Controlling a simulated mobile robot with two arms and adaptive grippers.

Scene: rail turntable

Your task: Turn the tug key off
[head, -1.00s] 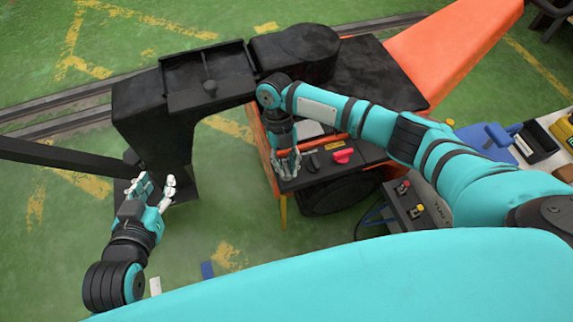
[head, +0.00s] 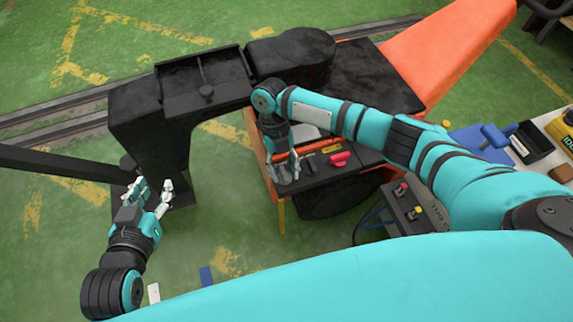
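The orange and black tug carries a black control panel (head: 322,173) at its near end. On the panel are a dark knob or key (head: 310,165), a red knob (head: 341,159) and a small yellow label (head: 331,149). I cannot tell for sure which part is the key. My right gripper (head: 290,173) points down at the panel's left end, just left of the dark knob. Its fingers look a little apart, with nothing seen between them; contact with the panel is unclear. My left gripper (head: 152,192) is open and empty, away from the panel, near the black arch-shaped frame.
The black frame (head: 150,125) joins the tug's far left side. The tug's orange hood (head: 445,50) reaches to the upper right. A grey control box (head: 412,205) with red and yellow-topped levers stands nearer me. A blue item (head: 206,276) lies on the green floor.

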